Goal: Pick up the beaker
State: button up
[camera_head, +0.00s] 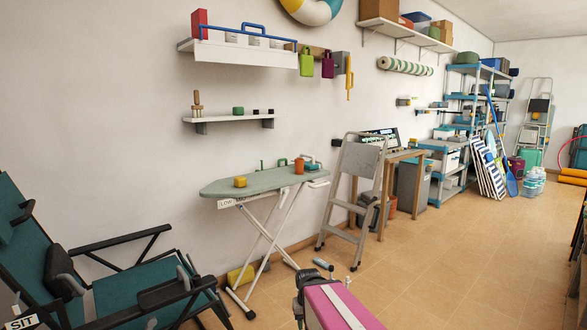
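I cannot pick out a beaker for certain. An orange upright cylinder (299,165), cup-like in shape, stands near the right end of the ironing board (225,188). It is too small to tell whether it is the beaker. A yellow object (240,182) sits toward the left of the board, and a small blue object (311,166) lies just right of the cylinder. Small green items (283,163) are near the board's back edge.
A teal folding chair (135,282) fills the lower left. A step ladder (350,190) leans right of the board, beside a wooden desk (408,156). The tiled floor (450,255) at right is mostly clear.

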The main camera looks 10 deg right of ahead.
aim_at(299, 163)
jog(key=i+l+u, duration=0.1)
jog(key=i+l, duration=0.15)
jog(key=i, duration=0.15)
jog(key=i+l+u, duration=0.1)
jog(key=i+l, duration=0.2)
jog(key=i, duration=0.1)
